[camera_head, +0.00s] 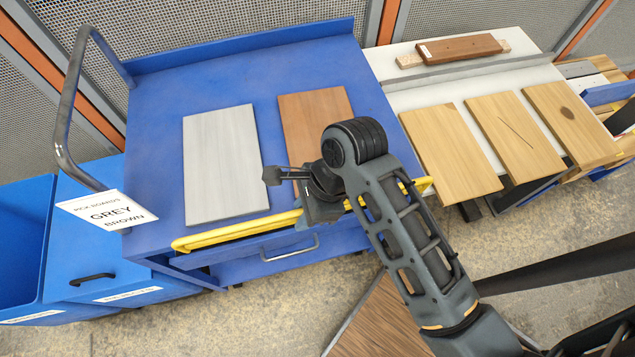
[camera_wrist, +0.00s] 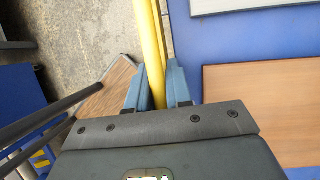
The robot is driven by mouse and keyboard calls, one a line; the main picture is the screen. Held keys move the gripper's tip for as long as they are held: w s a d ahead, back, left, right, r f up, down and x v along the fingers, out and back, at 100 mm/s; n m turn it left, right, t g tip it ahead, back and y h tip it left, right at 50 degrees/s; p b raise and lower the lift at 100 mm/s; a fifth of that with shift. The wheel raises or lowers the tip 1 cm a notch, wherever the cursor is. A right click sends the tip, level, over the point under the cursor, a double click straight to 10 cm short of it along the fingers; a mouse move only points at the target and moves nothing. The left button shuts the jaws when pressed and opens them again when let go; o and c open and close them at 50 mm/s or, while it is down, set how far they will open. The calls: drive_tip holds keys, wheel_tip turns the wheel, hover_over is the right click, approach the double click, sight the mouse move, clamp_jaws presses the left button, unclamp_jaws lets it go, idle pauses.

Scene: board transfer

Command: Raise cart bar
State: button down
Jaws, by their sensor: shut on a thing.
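The yellow cart bar (camera_head: 235,233) runs along the front edge of the blue cart (camera_head: 155,160), close to the level of its top. My gripper (camera_head: 308,208) is at the middle of the bar, partly hidden by my own wrist. In the wrist view the yellow bar (camera_wrist: 147,28) passes between the two blue fingers of my gripper (camera_wrist: 161,85), which is shut on it. A grey board (camera_head: 222,160) and a brown board (camera_head: 312,115) lie flat on the cart top, behind the bar.
A white table (camera_head: 400,75) on the right holds several light wooden boards (camera_head: 450,150) and a dark red-brown board (camera_head: 458,48) at the back. Blue bins (camera_head: 95,260) stand at the left. A sign (camera_head: 108,212) hangs at the cart's left front corner. A drawer handle (camera_head: 290,250) sits below the bar.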

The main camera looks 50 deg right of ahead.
drive_tip(key=shift+a+f+g+y, duration=0.1)
drive_tip(key=shift+f+g+y, duration=0.05)
drive_tip(key=shift+g+y, duration=0.55)
drive_tip(key=shift+w, duration=0.1)
drive_tip(key=c, duration=1.1)
unclamp_jaws()
drive_tip(key=shift+w, duration=0.1)
